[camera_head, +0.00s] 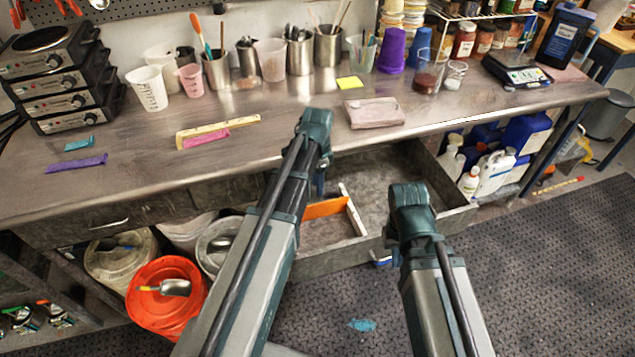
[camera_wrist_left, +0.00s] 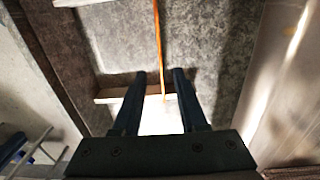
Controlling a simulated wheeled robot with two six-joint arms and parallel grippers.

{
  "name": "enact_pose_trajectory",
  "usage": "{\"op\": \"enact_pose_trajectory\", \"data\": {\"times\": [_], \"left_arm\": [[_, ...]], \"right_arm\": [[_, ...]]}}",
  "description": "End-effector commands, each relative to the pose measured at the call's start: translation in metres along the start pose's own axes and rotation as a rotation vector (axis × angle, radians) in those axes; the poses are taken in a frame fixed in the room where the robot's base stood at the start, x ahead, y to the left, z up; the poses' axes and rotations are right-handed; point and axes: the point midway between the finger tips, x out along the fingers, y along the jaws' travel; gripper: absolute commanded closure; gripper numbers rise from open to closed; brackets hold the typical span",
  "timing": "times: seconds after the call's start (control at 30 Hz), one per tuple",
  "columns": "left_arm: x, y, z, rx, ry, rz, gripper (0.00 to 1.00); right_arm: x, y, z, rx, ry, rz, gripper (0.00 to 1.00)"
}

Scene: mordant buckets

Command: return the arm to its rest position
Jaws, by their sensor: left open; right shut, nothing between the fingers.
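My left arm (camera_head: 270,225) reaches up from the bottom of the head view, its bent joint (camera_head: 315,128) above the bench's front edge. In the left wrist view my left gripper (camera_wrist_left: 160,73) is open, its two dark fingers apart with nothing held between them. It points down at the open drawer (camera_head: 375,183), where an orange divider (camera_wrist_left: 157,40) shows ahead of the fingers. My right arm (camera_head: 440,290) stands in front of the drawer's right part, bent at the top. Its gripper fingers are hidden.
The workbench (camera_head: 290,125) carries a pink-grey block (camera_head: 374,113), a wooden strip (camera_head: 217,130) and several cups at the back. The drawer juts out beneath it. An orange bucket (camera_head: 165,300) stands at lower left. The dark floor mat (camera_head: 560,270) is mostly clear at right.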

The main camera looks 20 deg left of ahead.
Motion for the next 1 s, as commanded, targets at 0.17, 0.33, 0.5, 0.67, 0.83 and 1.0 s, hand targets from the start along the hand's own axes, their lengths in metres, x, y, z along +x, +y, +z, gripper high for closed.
{"op": "enact_pose_trajectory", "data": {"times": [0.17,0.33,0.5,0.67,0.83,1.0], "left_arm": [[0.000,0.000,0.000,0.000,0.000,0.000,0.58],[0.000,0.000,0.000,0.000,0.000,0.000,0.58],[-0.002,0.017,-0.003,-0.027,-0.005,0.000,0.58],[-0.012,0.090,-0.014,-0.194,-0.035,-0.009,0.58],[-0.021,0.169,-0.015,-0.418,-0.068,-0.035,0.58],[-0.026,0.214,-0.010,-0.578,-0.083,-0.062,0.58]], "right_arm": [[0.000,0.000,0.000,0.000,0.000,0.000,1.00],[0.000,0.000,0.000,0.000,0.000,0.000,1.00],[-0.002,0.000,0.000,0.000,0.000,0.000,1.00],[-0.012,0.001,0.001,0.000,0.000,0.000,1.00],[-0.020,0.002,0.001,0.000,0.000,0.000,1.00],[-0.025,0.002,0.001,0.000,0.000,0.000,1.00]]}}
